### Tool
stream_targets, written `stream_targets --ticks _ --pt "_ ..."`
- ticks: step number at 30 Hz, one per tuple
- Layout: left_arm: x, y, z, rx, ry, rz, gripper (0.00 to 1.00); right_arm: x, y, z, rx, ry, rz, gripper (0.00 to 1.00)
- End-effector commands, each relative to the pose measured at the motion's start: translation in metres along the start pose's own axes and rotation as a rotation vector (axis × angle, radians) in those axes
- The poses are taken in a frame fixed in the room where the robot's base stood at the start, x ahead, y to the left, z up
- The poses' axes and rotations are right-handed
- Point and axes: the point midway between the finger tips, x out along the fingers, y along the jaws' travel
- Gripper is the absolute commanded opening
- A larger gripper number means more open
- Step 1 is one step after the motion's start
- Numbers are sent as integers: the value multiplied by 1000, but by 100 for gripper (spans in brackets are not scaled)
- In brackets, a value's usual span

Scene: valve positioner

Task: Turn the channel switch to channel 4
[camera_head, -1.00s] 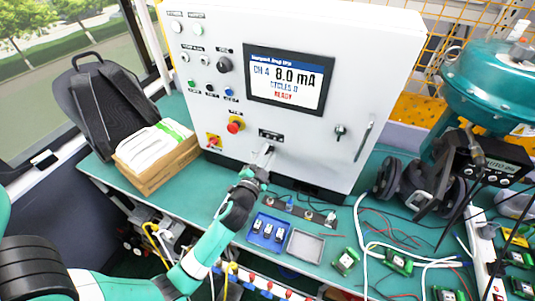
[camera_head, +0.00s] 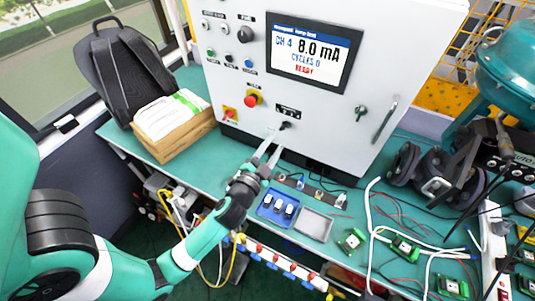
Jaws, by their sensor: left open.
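The channel switch (camera_head: 285,126) is a small black knob under a dark label plate, low on the front of the white cabinet (camera_head: 340,125). The screen (camera_head: 311,53) reads CH 4, 8.0 mA, CYCLES 0, with red text that looks like READY. My left gripper (camera_head: 269,145) is open and empty, its two pale fingers pointing up at the panel just below and left of the switch. The switch shows uncovered, apart from the fingers. My right gripper is not in view.
A blue tray (camera_head: 277,207) and a grey tray (camera_head: 313,224) lie on the green bench.

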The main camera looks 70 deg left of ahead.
Motion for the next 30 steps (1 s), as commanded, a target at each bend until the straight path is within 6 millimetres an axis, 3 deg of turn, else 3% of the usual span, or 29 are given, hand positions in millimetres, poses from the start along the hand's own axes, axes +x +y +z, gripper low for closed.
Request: stream_targets --ticks 3,9,26,29,30 --pt "-25 2 1 2 2 3 44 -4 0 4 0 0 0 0" --pt "-43 0 0 0 2 0 44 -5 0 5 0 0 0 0" --pt "-43 0 -1 0 2 0 44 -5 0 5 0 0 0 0" --pt "-39 0 -16 -13 35 -4 44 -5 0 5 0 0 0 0" --pt "-34 -3 -31 -28 64 -15 44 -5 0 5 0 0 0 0"
